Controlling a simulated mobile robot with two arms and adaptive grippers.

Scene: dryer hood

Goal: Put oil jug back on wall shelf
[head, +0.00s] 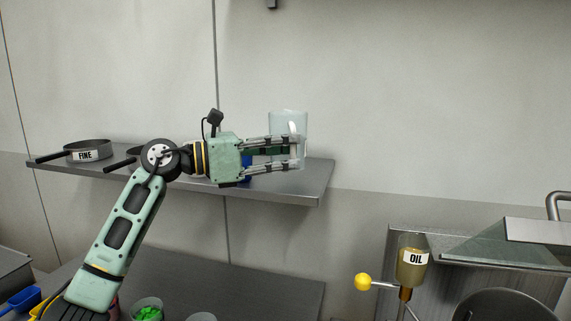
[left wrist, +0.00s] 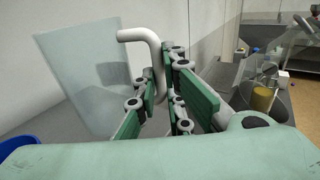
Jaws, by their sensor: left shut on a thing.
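The oil jug (head: 288,122) is a pale, see-through vessel with a white handle. In the head view it is at the right part of the wall shelf (head: 312,184); I cannot tell whether its base touches the shelf. My left gripper (head: 294,152) is shut on the jug's handle, with its fingers level and pointing right. The left wrist view shows the white handle between the green finger pads, with the jug body (left wrist: 85,75) to the left, looking tilted there. The fingers hide part of the jug. My right gripper is not in view.
A pan labelled FINE (head: 88,151) sits at the shelf's left end, with another dark pan partly behind my arm. A blue object (head: 247,171) shows behind the gripper. An OIL container (head: 412,262) with a yellow knob (head: 363,282) stands lower right. The shelf's right end looks clear.

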